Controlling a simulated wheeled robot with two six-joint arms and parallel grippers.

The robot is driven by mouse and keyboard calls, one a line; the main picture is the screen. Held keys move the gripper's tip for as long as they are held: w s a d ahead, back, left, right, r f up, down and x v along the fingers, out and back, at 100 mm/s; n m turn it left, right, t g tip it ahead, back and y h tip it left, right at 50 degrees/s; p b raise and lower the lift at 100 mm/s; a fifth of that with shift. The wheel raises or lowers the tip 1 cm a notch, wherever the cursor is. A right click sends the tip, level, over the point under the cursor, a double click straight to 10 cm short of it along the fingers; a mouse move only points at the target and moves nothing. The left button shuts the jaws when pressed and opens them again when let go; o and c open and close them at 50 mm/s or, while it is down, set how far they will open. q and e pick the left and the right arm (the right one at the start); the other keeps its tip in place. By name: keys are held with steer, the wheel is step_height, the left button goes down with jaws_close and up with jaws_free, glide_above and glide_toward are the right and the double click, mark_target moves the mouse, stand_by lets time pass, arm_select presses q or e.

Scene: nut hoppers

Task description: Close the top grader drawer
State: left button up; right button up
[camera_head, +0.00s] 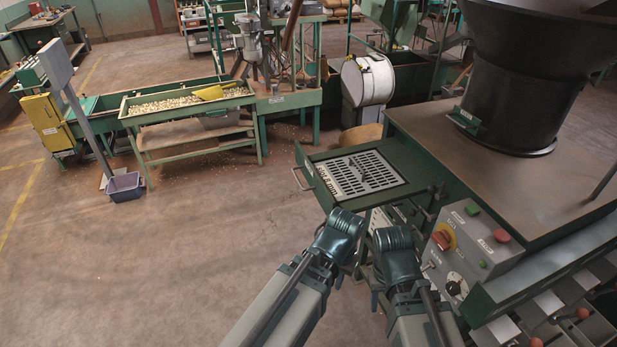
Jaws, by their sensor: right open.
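The top grader drawer (318,186) is a green tray with a slotted metal screen (362,174) in it. It stands pulled out to the left from the green grader cabinet (470,185). Its bar handle (299,179) is on the left front face, beside a white size label. My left gripper (347,262) is low in front of the drawer, mostly hidden by its own wrist, so its jaws do not show clearly. My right gripper (378,287) is open, just to the right and below the drawer, partly hidden by its arm. Neither gripper visibly touches the handle.
A control panel (470,240) with a red button and a yellow-red switch is on the cabinet front, right of my grippers. A black hopper (525,85) stands on top. A sorting table (190,105) with nuts is at the back left. The floor left of the drawer is clear.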

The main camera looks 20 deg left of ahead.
arm_select(q)
steer(key=w+a+r+n+t+p, duration=0.1)
steer(key=w+a+r+p, duration=0.1)
steer(key=w+r, duration=0.1)
steer(key=w+a+r+n+t+h+p, duration=0.1)
steer(key=w+a+r+n+p, duration=0.1)
steer(key=w, duration=0.3)
steer(key=w+a+r+n+t+h+p, duration=0.1)
steer(key=w+a+r+p, duration=0.2)
steer(key=w+r, duration=0.1)
steer(key=shift+w+a+r+n, duration=0.3)
steer(key=shift+r+n, duration=0.1)
steer(key=shift+r, duration=0.2)
jaws_close()
steer(key=n+t+p, duration=0.4)
glide_toward(311, 185)
arm_select(e)
step_height(311, 185, up, 12)
arm_select(q)
steer(key=b+x, duration=0.4)
steer(key=b, duration=0.4)
steer(key=shift+w+a+f, duration=0.1)
steer(key=shift+w+f, duration=0.1)
steer(key=shift+w, duration=0.1)
arm_select(e)
step_height(311, 185, down, 8)
steer(key=shift+r, duration=0.15)
